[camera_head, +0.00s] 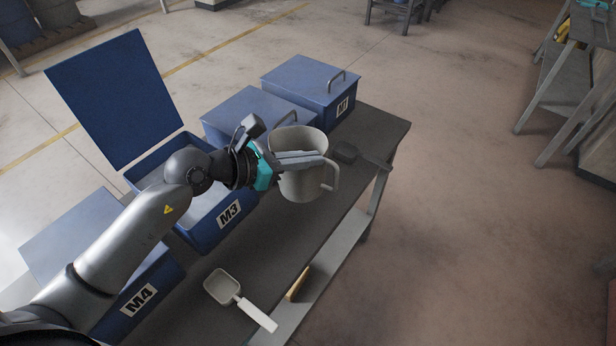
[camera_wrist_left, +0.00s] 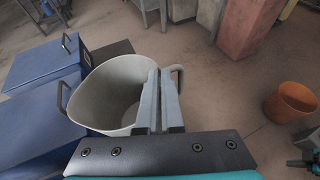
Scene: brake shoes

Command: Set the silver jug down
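The silver jug (camera_head: 305,183) is a grey, open-topped pot with a side handle, upright over the dark table (camera_head: 374,128). My left gripper (camera_head: 322,158) reaches across the jug's mouth from the left, its fingertips at the rim by the handle. In the left wrist view the jug (camera_wrist_left: 108,95) is left of and behind the fingers (camera_wrist_left: 161,75), which are close together by the handle; they look closed on the jug there. The exact contact is hidden, and I cannot tell whether the jug's base touches the table. My right gripper is out of view.
Blue bins line the table's left side: M1 (camera_head: 312,82), a lidded one (camera_head: 240,112), open M3 (camera_head: 200,235) and M4 (camera_head: 150,290). A dark tool (camera_head: 347,152) lies right of the jug, a white scoop (camera_head: 222,287) nearer. Bare table lies between jug and scoop.

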